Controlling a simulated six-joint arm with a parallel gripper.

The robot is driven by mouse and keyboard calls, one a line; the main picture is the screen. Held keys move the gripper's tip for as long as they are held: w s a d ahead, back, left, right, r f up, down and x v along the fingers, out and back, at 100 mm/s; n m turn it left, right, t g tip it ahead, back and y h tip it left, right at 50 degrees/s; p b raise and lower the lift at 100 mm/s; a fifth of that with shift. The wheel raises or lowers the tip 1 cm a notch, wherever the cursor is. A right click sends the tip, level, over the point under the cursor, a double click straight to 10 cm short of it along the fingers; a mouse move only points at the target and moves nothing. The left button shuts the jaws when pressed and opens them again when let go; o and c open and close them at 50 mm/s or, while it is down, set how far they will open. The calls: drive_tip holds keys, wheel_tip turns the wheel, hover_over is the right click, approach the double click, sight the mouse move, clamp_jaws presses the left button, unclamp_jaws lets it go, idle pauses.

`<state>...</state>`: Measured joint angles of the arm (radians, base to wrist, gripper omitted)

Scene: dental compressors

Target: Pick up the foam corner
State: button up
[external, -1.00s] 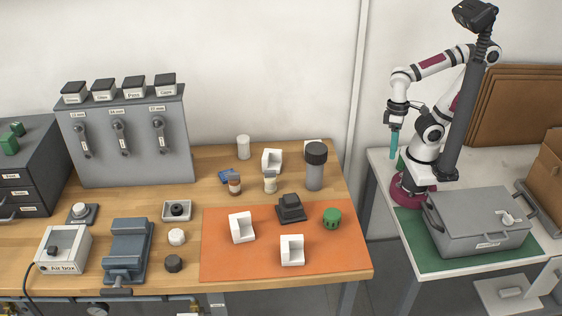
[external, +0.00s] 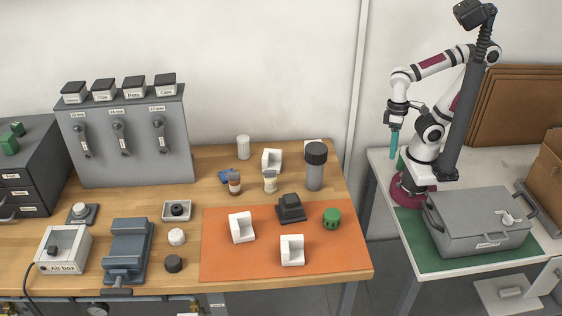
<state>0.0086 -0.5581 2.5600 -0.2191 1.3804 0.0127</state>
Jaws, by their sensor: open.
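Three white corner-shaped blocks that look like foam corners show in the external view. One foam corner (external: 241,228) lies on the left part of the orange mat (external: 225,262). Another foam corner (external: 292,251) lies near the mat's front edge. A third white corner piece (external: 271,161) stands at the back of the wooden bench, left of a grey cylinder. My gripper (external: 394,152), with teal fingers pointing down, is at the right, above the gap by the white side table, well apart from all of them. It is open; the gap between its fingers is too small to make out.
On the mat stand a dark grey block (external: 291,209) and a green knobbed part (external: 332,219). The grey dark-capped cylinder (external: 315,168) is tall. A blue-grey vise (external: 128,250) is left. A grey case (external: 478,222) fills the side table's front.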

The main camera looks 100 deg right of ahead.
drive_tip(key=o, duration=0.8)
drive_tip(key=w+d+r+m, duration=0.3)
drive_tip(key=w+d+m, duration=0.3)
drive_tip(key=w, duration=0.6)
drive_tip(key=w+d+f+m+h, duration=0.1)
drive_tip(key=w+d, duration=0.3)
drive_tip(key=d, duration=0.4)
drive_tip(key=w+d+f+m, duration=0.1)
drive_tip(key=w+d+m, duration=0.3)
drive_tip(key=d, duration=0.4)
drive_tip(key=shift+w+d+m+h, duration=0.3)
drive_tip(key=shift+w+h, duration=0.1)
drive_tip(key=shift+w, duration=0.35)
drive_tip(key=f, duration=1)
drive_tip(key=a+f, duration=0.1)
drive_tip(key=f, duration=0.4)
drive_tip(key=shift+w+a+f, duration=0.1)
drive_tip(key=shift+f, duration=0.25)
drive_tip(key=shift+c, duration=0.2)
